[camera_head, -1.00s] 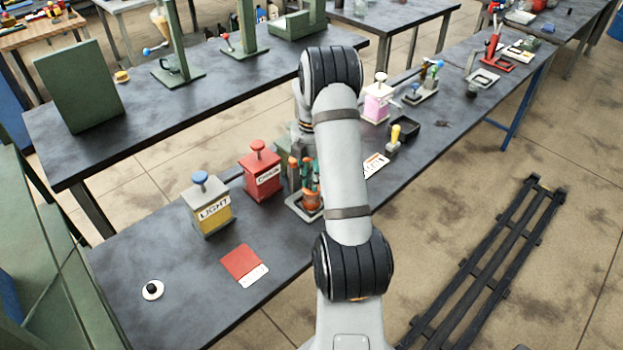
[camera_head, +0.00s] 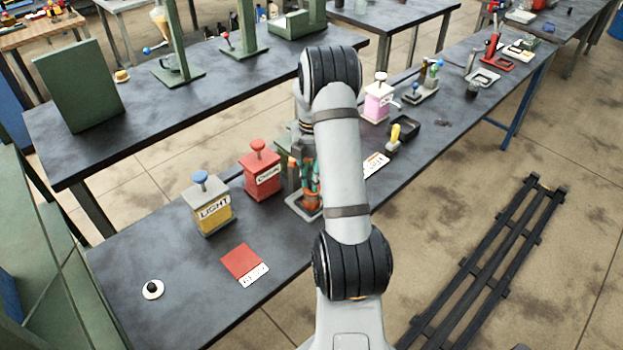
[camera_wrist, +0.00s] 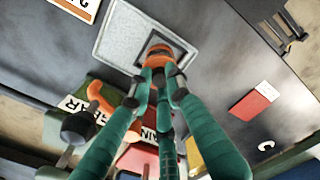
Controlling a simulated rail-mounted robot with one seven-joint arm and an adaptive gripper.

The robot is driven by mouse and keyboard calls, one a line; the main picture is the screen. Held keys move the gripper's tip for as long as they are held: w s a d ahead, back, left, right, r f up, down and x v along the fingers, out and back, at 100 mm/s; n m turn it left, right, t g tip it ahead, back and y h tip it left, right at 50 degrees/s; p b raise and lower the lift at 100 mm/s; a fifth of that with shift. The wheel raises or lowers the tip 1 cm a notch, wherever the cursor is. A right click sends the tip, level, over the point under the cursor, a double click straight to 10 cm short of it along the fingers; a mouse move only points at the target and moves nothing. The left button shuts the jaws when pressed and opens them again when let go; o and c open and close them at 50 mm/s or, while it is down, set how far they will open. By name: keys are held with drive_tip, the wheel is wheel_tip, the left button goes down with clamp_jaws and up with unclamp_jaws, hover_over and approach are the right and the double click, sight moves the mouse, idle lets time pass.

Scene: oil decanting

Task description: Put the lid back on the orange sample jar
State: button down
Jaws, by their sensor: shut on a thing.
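An orange sample jar (camera_head: 311,201) stands on a grey tray (camera_head: 296,205) on the near bench, beside my arm and partly hidden by my fingers. In the wrist view, the grey tray (camera_wrist: 118,40) lies beyond my fingertips. My gripper (camera_wrist: 157,68) has its teal fingers drawn together on a small orange piece (camera_wrist: 156,58), apparently the lid, at the end of the tray. The jar is right there behind it; I cannot tell whether lid and jar touch. My gripper also shows in the head view (camera_head: 308,186), low over the tray.
A red tin (camera_head: 262,178) and a yellow LIGHT tin (camera_head: 208,213) stand left of the tray. A red card (camera_head: 243,260) and a white disc with a black knob (camera_head: 152,289) lie nearer the front. The bench between them is clear.

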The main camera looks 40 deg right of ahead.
drive_tip(key=c, duration=1.6)
unclamp_jaws()
drive_tip(key=o, duration=0.3)
drive_tip(key=shift+o, duration=1.1)
drive_tip(key=shift+r, duration=0.15)
drive_tip(key=shift+r+p, duration=3.2)
drive_tip(key=shift+r, duration=0.15)
drive_tip(key=shift+c, duration=1)
clamp_jaws()
